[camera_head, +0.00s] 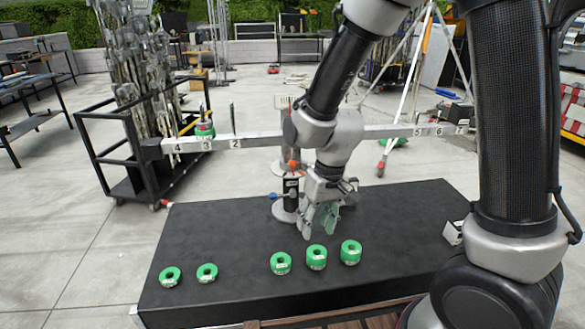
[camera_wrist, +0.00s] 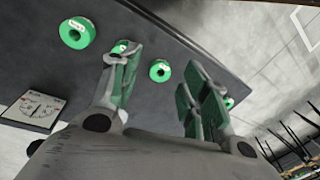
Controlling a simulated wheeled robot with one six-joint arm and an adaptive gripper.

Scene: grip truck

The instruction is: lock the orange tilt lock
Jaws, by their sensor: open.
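The orange tilt lock (camera_head: 293,165) is a small orange knob on the balance's central post, just below the beam. It is partly beside my arm in the head view, and its lock position cannot be told. The long grey balance beam (camera_head: 265,141) looks close to level, its middle hidden by my arm. My gripper (camera_head: 318,229) is open and empty above the black table, in front and to the right of the post, pointing down. In the wrist view, my gripper's green-padded fingers (camera_wrist: 160,60) are apart with nothing held between them. The orange lock does not show there.
Several green ring weights (camera_head: 281,263) lie along the black table's (camera_head: 225,230) front. Another green weight (camera_head: 205,130) is on the beam's left arm. A blue knob (camera_head: 274,196) is low on the post.

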